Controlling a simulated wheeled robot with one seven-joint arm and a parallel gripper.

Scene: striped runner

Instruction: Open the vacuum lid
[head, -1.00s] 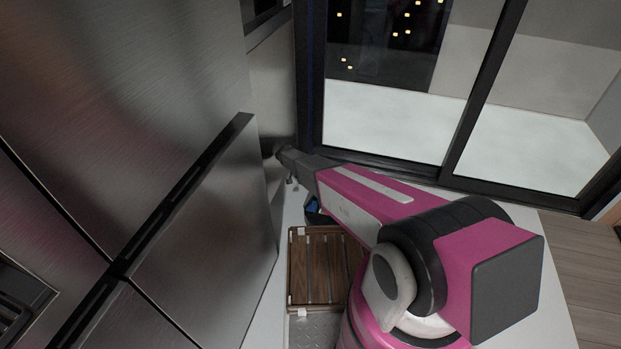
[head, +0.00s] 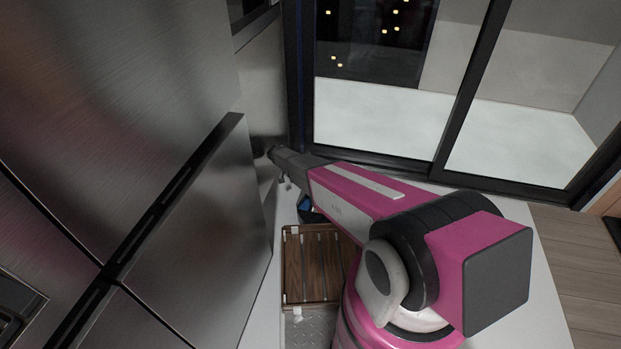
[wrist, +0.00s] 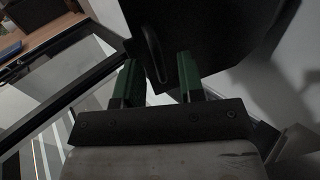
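My gripper (head: 280,160) is at the far end of my arm, close to the metal wall beside the steel cabinet, and is small in the head view. In the wrist view my gripper (wrist: 160,66) has two green fingers standing apart with a gap between them. A dark box-like thing (wrist: 205,35) with a curved dark strip or handle (wrist: 152,50) lies just beyond the fingertips. The strip shows in the gap; I cannot tell whether the fingers touch it. No vacuum or lid can be told for sure. A small dark and blue thing (head: 306,207) sits below my gripper, partly hidden by my arm.
Large steel panels (head: 200,240) fill the left, one standing out close to my arm. A brown slatted rack (head: 312,262) lies on a white surface (head: 262,300). Dark-framed glass doors (head: 385,125) stand behind.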

